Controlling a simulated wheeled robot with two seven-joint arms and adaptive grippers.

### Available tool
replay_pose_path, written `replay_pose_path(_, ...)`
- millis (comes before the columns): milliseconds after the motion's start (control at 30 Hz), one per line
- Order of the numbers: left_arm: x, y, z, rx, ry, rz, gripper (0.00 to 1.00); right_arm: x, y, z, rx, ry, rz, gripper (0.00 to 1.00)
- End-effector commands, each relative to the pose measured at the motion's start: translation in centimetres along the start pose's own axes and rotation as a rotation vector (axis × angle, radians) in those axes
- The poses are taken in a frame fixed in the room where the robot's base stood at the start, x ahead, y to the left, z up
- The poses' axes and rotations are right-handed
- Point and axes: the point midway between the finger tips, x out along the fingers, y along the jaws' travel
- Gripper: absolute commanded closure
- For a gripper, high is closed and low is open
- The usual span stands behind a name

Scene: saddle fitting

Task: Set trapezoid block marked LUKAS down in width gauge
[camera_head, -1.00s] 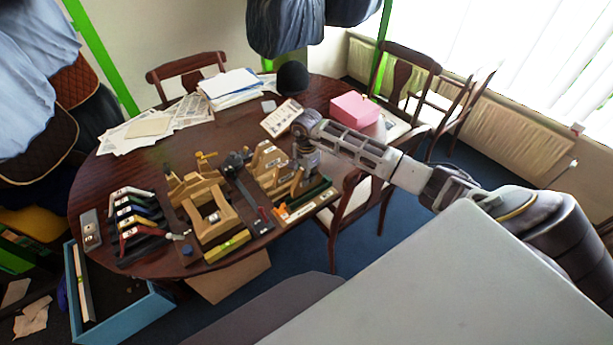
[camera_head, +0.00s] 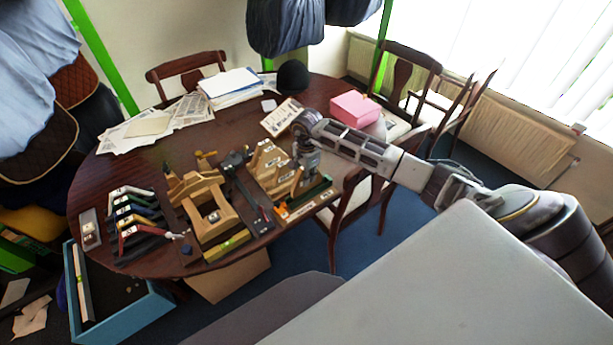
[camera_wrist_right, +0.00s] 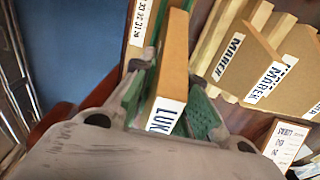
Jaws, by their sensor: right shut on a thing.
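My right gripper (camera_head: 306,160) is over the right part of the table. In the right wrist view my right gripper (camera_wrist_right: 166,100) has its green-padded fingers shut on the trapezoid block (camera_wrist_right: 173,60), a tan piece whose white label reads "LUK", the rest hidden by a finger. A strip with printed numbers, which looks like the width gauge (camera_wrist_right: 142,22), lies just beside the block; I cannot tell whether they touch. In the head view the likely gauge (camera_head: 302,210) is the long piece with an orange end at the table's front edge. My left gripper is not in view.
Other tan blocks with name labels (camera_wrist_right: 268,80) stand close beside the held one. A card reading "LUKAS" (camera_wrist_right: 287,142) lies beyond them. A wooden saddle-tree form (camera_head: 208,200), coloured angled pieces (camera_head: 130,215) and a pink box (camera_head: 354,108) are on the table (camera_head: 160,160).

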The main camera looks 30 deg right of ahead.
Motion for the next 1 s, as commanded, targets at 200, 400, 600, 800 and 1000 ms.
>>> replay_pose_path(200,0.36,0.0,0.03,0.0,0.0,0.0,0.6,0.12,0.01,-0.03,0.0,0.001,-0.001,1.0)
replay_pose_path(400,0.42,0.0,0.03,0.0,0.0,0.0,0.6,0.09,0.01,0.0,0.0,0.0,-0.001,1.0)
replay_pose_path(600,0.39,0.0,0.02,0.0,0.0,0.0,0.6,0.07,0.02,-0.01,0.0,0.0,-0.001,1.0)
replay_pose_path(800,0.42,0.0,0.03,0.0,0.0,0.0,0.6,0.11,0.02,-0.02,0.0,0.0,0.0,1.0)
replay_pose_path(1000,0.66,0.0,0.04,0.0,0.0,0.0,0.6,0.36,0.01,-0.03,0.0,0.0,0.0,1.0)
